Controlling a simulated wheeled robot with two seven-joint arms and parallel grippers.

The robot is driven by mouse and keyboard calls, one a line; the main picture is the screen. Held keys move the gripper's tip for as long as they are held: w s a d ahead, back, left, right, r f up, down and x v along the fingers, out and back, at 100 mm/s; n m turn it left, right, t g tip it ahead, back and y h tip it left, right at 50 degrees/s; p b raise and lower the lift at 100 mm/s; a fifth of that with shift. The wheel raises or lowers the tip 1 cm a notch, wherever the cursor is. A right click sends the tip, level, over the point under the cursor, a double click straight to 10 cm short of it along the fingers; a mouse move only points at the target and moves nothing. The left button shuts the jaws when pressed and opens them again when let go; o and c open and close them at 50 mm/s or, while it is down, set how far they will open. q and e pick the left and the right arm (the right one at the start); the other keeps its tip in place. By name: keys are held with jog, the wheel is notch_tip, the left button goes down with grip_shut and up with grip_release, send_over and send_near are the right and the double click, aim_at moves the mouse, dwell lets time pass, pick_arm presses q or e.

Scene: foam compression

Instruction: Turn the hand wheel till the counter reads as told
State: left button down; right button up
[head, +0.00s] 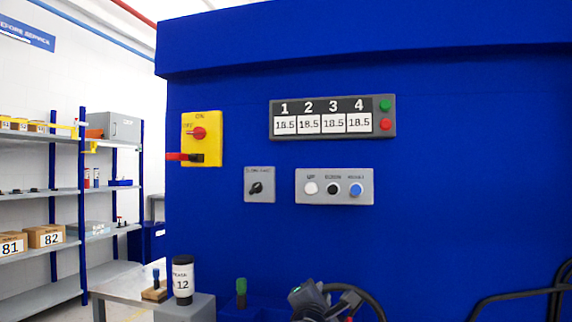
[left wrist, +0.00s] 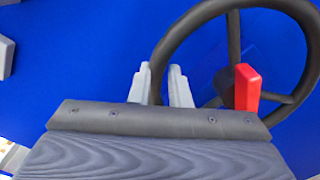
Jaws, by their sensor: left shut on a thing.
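The dark hand wheel (left wrist: 290,10) fills the upper right of the left wrist view, with spokes and a red handle (left wrist: 247,88). Its upper rim (head: 374,300) shows at the bottom of the head view. My left gripper (left wrist: 161,84) is shut on the wheel's rim at the left side, one grey finger on each side of it. In the head view the left gripper (head: 343,302) is at the wheel's upper left, cut by the lower edge. The counter (head: 333,106) has columns 1 to 4; 2, 3 and 4 read 18.5, the first is blurred. My right gripper is not in view.
The blue machine wall (head: 450,190) stands behind the wheel. A yellow switch box (head: 188,150), a small knob panel (head: 259,170) and a button panel (head: 305,200) are on it. Dark bars (head: 520,294) show at lower right.

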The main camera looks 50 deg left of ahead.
pick_arm(q)
jog(key=shift+s+a+r+n+y, duration=0.3)
jog(key=shift+a+r+y, duration=0.15)
jog(key=shift+a, duration=0.2)
jog(key=n+b, duration=0.1)
jog(key=s+a+f+n+b, duration=0.1)
jog(key=n+b, duration=0.1)
jog(key=shift+a+f, duration=0.1)
jog(key=shift+a, duration=0.2)
jog(key=c, duration=1.1)
grip_release()
jog(key=shift+s, duration=0.1)
jog(key=o, duration=0.7)
jog(key=shift+d+f+h, duration=0.15)
jog(key=shift+h, duration=0.1)
jog(key=shift+d, duration=0.1)
jog(key=shift+d, duration=0.1)
